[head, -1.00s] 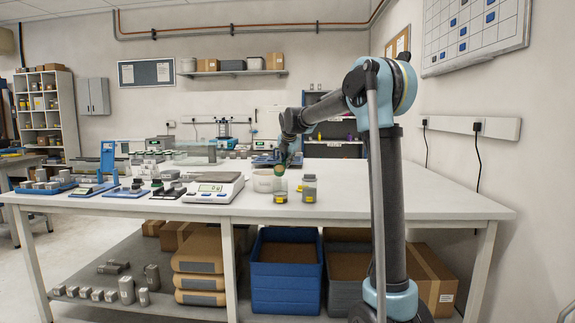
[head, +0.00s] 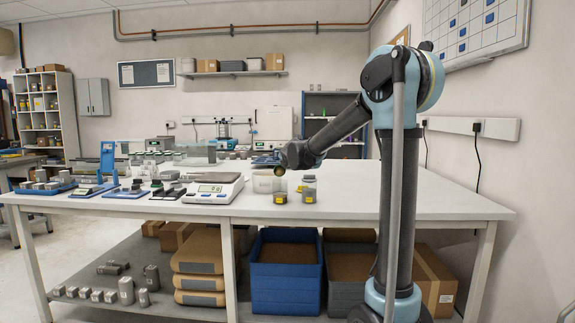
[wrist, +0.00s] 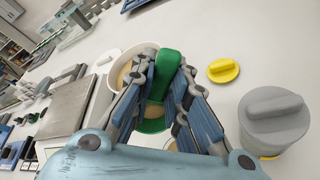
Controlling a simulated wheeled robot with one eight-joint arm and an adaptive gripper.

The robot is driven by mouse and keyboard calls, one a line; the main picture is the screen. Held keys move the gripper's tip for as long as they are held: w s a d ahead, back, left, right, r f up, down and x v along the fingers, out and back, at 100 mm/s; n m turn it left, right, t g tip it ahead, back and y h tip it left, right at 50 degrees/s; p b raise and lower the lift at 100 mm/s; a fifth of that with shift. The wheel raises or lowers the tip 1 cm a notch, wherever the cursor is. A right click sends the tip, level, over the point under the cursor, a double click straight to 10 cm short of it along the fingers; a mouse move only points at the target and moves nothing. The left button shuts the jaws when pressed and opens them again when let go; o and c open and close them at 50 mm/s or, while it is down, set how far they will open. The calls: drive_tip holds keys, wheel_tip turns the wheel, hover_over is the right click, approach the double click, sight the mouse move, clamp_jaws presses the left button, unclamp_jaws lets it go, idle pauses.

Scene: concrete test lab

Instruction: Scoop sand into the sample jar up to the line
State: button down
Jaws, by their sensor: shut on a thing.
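My gripper (wrist: 164,85) is shut on the handle of a green scoop (wrist: 169,66). The clear sample jar (head: 280,197), with a yellow label, stands in front of the tub. In the wrist view the fingers mostly hide the jar; its line and fill level are unreadable.
A grey-lidded jar (wrist: 272,122) stands right of the sample jar. A yellow knobbed lid (wrist: 223,70) lies behind them. The scale (head: 213,189) is close on the tub's left. The right side of the white bench (head: 400,195) is clear.

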drive_tip(key=shift+s+d+f+t, duration=0.2)
drive_tip(key=shift+s+t, duration=0.4)
drive_tip(key=shift+t, duration=0.6)
drive_tip(key=shift+s+f, duration=0.1)
drive_tip(key=shift+s+f+t, duration=0.1)
drive_tip(key=shift+s+t, duration=0.1)
drive_tip(key=shift+t, duration=0.2)
drive_tip(key=shift+s+t+y, duration=0.3)
drive_tip(key=shift+t, duration=0.2)
drive_tip(key=shift+w+g, duration=0.4)
drive_tip(key=shift+g, duration=0.3)
drive_tip(key=shift+w+a+r+g, duration=0.1)
drive_tip(key=shift+w+r+g, duration=0.15)
drive_tip(key=shift+g, duration=0.15)
drive_tip(key=shift+w, duration=0.1)
